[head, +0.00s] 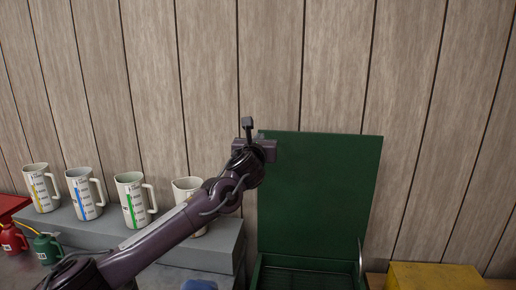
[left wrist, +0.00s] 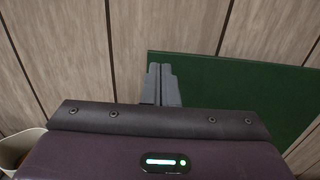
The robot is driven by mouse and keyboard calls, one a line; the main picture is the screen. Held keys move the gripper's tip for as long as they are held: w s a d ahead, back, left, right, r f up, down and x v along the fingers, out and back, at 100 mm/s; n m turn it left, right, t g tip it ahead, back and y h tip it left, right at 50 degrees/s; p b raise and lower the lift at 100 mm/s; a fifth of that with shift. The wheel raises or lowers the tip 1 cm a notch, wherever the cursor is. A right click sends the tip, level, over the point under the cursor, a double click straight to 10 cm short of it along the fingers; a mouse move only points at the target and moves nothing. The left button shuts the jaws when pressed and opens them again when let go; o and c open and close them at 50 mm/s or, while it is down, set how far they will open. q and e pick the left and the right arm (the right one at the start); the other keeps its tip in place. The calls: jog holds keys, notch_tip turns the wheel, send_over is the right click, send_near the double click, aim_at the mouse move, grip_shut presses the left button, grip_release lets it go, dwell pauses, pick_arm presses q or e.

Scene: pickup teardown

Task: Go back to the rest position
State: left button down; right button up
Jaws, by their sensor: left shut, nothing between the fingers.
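My left gripper (head: 247,127) is raised in front of the wood-panelled wall, at the upper left corner of the open green lid in the head view. In the left wrist view its two grey fingers (left wrist: 162,84) are together, with nothing between them. My left arm reaches up from the lower left of the head view. My right gripper does not show in either view.
Several white measuring jugs (head: 86,193) stand on a grey step (head: 172,246); my arm partly covers one. A green box with its lid (head: 318,195) up is right of centre. A yellow box (head: 434,276) is lower right. Red and green oil cans (head: 46,249) stand lower left.

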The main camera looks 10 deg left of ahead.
pick_arm(q)
jog(key=s+d+f+n+g+h, duration=0.15)
jog(key=s+f+n+g, duration=0.25)
jog(key=s+f+n, duration=0.6)
jog(key=s+d+f+n+g, duration=0.35)
jog(key=s+f+n, duration=0.25)
jog(key=s+f, duration=0.85)
jog(key=s+a+f+n+g, duration=0.35)
jog(key=s+f+n, duration=0.2)
jog(key=s, duration=0.25)
jog(key=s+a+f+n+g+y, duration=0.1)
jog(key=s+a+f+n+g, duration=0.1)
jog(key=s+a+f+n, duration=0.4)
jog(key=s+a+f+n+g, duration=0.2)
jog(key=s+a+n, duration=0.2)
jog(key=s+n, duration=0.5)
notch_tip(320, 180, down, 29)
jog(key=s+m+g, duration=0.1)
jog(key=s+m, duration=0.2)
jog(key=s+a+f+g, duration=0.1)
jog(key=s+a+f, duration=0.2)
jog(key=s+f, duration=1.6)
jog(key=shift+s+f+b, duration=0.15)
jog(key=shift+s+b, duration=0.2)
jog(key=shift+b, duration=0.05)
jog(key=shift+s+y, duration=0.1)
jog(key=shift+y, duration=0.15)
